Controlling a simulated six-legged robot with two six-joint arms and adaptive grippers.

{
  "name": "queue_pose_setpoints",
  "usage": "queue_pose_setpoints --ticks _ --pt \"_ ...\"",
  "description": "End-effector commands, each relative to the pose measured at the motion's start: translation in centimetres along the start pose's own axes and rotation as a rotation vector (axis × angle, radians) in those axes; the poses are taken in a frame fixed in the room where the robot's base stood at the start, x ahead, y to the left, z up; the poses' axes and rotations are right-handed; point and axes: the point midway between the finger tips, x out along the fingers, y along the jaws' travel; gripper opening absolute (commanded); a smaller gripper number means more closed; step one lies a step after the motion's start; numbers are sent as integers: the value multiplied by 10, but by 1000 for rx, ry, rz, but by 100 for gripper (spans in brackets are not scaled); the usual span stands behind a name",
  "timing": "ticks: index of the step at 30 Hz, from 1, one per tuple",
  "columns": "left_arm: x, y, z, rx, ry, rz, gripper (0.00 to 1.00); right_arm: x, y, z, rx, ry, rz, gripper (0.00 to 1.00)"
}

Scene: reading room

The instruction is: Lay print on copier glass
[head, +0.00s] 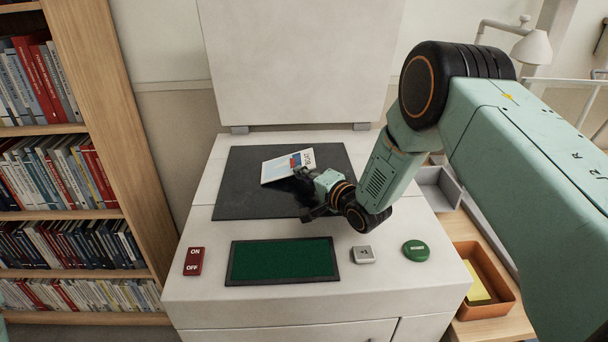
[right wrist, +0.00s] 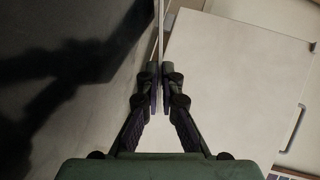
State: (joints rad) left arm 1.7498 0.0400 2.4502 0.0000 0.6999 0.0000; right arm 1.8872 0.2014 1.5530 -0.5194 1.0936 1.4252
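The print (head: 285,166), a white sheet with lettering and a red and blue picture, is tilted above the dark copier glass (head: 240,196) in the head view. My right gripper (head: 302,184) is shut on its near right edge. In the right wrist view the fingertips (right wrist: 160,85) are close together, with the print (right wrist: 161,35) seen as a thin, nearly edge-on strip between them. The copier glass (right wrist: 60,70) appears dark at left there, with the gripper's shadow on it. The copier lid (head: 300,65) stands open behind. My left gripper is not in view.
On the copier's front are a red ON/OFF switch (head: 194,261), a green screen (head: 283,260), a grey button (head: 363,254) and a round green button (head: 416,250). An orange tray (head: 487,308) and a grey tray (head: 440,190) lie at right. A bookcase (head: 110,130) stands at left.

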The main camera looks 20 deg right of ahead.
Motion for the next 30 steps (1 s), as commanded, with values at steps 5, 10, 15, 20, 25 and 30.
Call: queue_pose_setpoints --ticks 5,10,15,20,25,30 --pt "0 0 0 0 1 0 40 0 0 0 0 0 0 11" --pt "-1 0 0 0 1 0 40 0 0 0 0 0 0 26" --pt "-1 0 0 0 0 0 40 0 0 0 0 0 0 32" --pt "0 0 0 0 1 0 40 0 0 0 0 0 1 32" --pt "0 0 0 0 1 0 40 -9 0 -1 1 1 1 32" --pt "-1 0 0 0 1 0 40 -34 0 -1 4 2 2 32"
